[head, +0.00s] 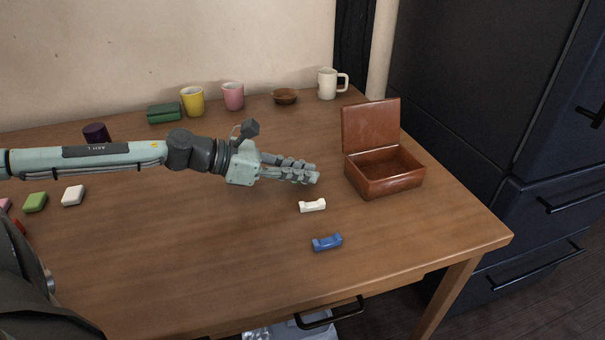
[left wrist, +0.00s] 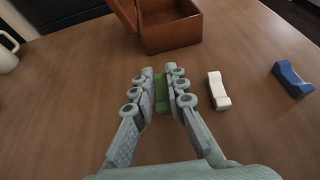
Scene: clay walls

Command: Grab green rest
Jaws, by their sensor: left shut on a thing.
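The green rest (left wrist: 161,93) shows in the left wrist view between the fingers of my left gripper (left wrist: 161,88), which is shut on it. In the head view my left gripper (head: 316,172) reaches over the table from the left, and its fingers hide the green rest. A white rest (head: 312,206) lies just in front of the gripper; it also shows in the left wrist view (left wrist: 218,91). A blue rest (head: 327,243) lies nearer the table's front edge and shows in the left wrist view (left wrist: 291,78). My right gripper is not in view.
An open brown box (head: 385,180) stands right of the gripper, its lid up. Along the back are a green box (head: 164,113), yellow cup (head: 192,102), pink cup (head: 233,96), brown bowl (head: 284,97) and cream mug (head: 328,84). The front middle of the table (head: 190,265) is clear.

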